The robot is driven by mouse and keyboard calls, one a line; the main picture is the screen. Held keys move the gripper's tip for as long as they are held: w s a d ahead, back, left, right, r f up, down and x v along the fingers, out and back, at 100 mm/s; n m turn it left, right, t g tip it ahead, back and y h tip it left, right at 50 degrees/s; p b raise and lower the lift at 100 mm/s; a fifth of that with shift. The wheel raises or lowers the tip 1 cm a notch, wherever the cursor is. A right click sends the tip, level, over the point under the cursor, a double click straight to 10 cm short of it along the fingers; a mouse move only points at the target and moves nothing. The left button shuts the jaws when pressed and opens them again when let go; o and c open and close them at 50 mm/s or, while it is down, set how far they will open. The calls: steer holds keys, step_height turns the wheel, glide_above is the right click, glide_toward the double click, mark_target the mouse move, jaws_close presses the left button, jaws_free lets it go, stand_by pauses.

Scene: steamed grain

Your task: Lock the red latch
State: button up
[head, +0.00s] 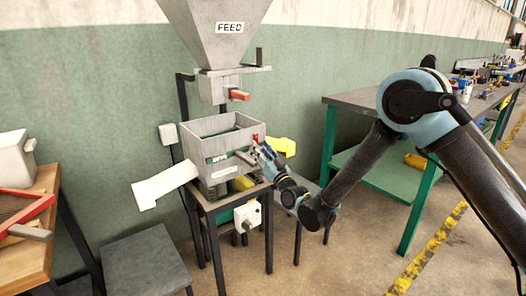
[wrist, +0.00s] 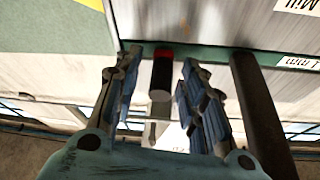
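A small latch with a red part (head: 256,139) is on the right side of the grey metal box (head: 222,128) under the feed hopper. In the wrist view the latch (wrist: 162,72) shows a red top, a dark body and a pale round end. My gripper (head: 262,150) is at the box's right side. In the wrist view my gripper (wrist: 161,64) is open, with one finger on each side of the latch. Visible gaps separate the latch from both fingers. My gripper partly hides the latch's lower part in the head view.
A dark bar (wrist: 258,110) stands close right of my right finger. The hopper (head: 215,35), with another red handle (head: 239,95), is above the box. A white chute (head: 163,184) sticks out left and a yellow part (head: 283,146) right. A workbench (head: 365,100) stands farther right.

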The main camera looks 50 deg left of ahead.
steer(key=v, duration=0.7)
steer(key=shift+d, duration=0.25)
steer(key=shift+f, duration=0.1)
stand_by(0.4)
